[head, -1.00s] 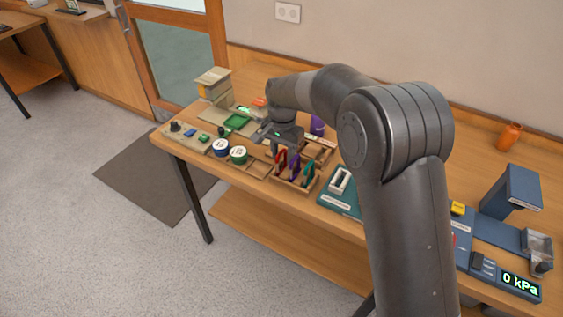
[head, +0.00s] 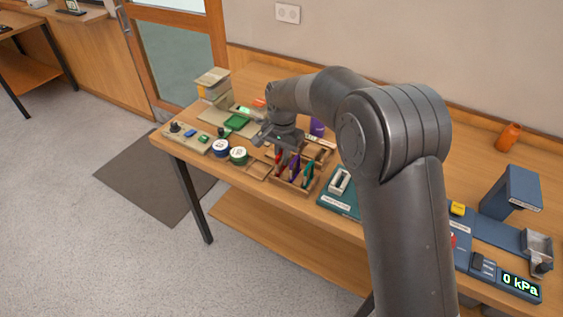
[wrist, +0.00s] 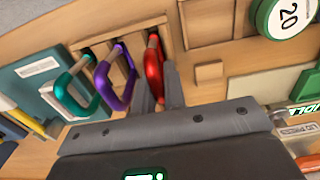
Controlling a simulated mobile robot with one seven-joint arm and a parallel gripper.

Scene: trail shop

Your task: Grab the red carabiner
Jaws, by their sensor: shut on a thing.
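The red carabiner (wrist: 153,66) stands upright in the wooden rack (wrist: 171,38) at the right end of the row in the wrist view.
A purple bottle (head: 317,127) stands behind. A blue device with a display (head: 520,285) is at the far right. The table's front edge is close.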

